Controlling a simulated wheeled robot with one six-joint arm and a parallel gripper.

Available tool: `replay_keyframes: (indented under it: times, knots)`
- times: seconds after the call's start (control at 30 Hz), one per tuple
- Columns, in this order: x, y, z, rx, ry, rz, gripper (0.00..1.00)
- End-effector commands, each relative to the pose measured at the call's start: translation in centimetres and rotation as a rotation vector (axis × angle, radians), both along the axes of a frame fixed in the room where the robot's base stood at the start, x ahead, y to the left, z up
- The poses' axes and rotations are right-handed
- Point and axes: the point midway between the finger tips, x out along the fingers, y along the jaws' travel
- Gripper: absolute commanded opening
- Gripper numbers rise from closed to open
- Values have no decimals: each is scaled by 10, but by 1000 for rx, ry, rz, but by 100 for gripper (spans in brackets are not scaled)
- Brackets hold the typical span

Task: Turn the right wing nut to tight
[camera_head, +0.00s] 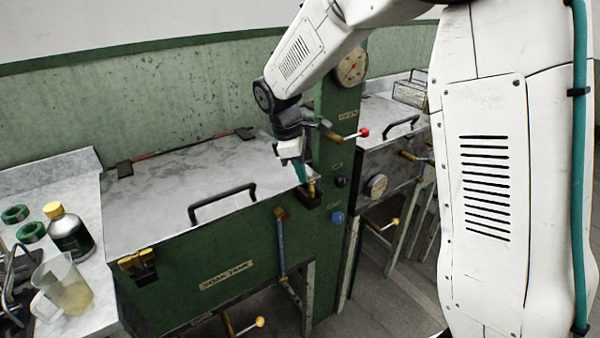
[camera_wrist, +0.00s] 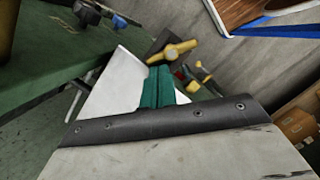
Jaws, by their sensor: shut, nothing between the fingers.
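The right wing nut (camera_head: 311,188) is brass and sits on a dark clamp at the right front corner of the soak tank's lid. In the wrist view the brass wing nut (camera_wrist: 172,52) lies just beyond my fingertips, its wings spread across the picture. My gripper (camera_head: 302,172) is over this corner, pointing down, with its teal fingers close to the nut. In the wrist view my gripper (camera_wrist: 160,82) is shut and empty. I cannot tell whether the fingertips touch the nut. The fingers and wrist partly hide it in the head view.
The soak tank (camera_head: 210,290) has a lid handle (camera_head: 222,203) and a left brass wing nut (camera_head: 136,259). A bottle (camera_head: 70,234) and jug (camera_head: 63,286) stand at left.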

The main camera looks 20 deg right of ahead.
Motion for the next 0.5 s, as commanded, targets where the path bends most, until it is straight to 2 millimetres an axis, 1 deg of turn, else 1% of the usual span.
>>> replay_keyframes:
  times: [0.5]
  knots:
    - [4,-9,0,-1,1,-302,0]
